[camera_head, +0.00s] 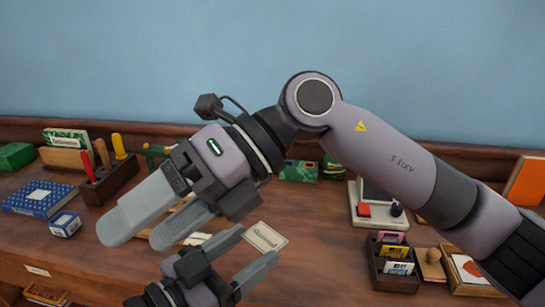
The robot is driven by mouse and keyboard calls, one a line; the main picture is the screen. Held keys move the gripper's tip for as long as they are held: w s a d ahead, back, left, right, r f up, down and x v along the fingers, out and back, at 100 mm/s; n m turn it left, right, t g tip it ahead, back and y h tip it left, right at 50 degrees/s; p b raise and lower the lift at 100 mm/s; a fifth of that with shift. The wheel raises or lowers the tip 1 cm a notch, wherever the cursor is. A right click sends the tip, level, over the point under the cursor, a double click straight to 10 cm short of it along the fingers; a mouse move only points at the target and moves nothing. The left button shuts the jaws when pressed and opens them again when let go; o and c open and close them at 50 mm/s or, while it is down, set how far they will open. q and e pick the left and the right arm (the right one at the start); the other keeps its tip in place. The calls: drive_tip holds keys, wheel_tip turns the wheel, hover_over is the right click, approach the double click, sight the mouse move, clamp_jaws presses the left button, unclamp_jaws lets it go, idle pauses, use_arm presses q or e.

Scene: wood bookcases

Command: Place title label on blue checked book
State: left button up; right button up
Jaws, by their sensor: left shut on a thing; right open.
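The blue checked book (20,207) lies flat on the desk at the far left, with a pale patch on its cover. A cream title label (265,237) with dark lettering shows at the fingertips of my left gripper (257,246), at the bottom centre. That gripper is shut on the label, though the exact contact is hard to see. My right gripper (131,238) reaches across from the right, above the desk and to the right of the book. Its two grey fingers are apart and empty. It hides part of the desk behind it.
A small blue box (65,224) sits just in front of the book. A wooden tool holder (107,182) with colored handles stands to its right. A dark card tray (395,270) and a device with a red button (376,213) stand at right. Free desk lies at centre right.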

drive_tip(key=w+d+f+t+h, duration=0.1)
drive_tip(key=w+d+t+h, duration=0.4)
drive_tip(key=m+t+h, duration=0.3)
drive_tip(key=h, duration=0.1)
approach(262, 237)
drive_tip(key=f, duration=0.5)
drive_tip(key=a+f, duration=0.1)
drive_tip(key=f, duration=0.1)
drive_tip(key=shift+w+f, duration=0.15)
drive_tip(key=shift+w, duration=0.15)
drive_tip(key=c, duration=1.1)
use_arm(q)
drive_tip(key=o, duration=1.1)
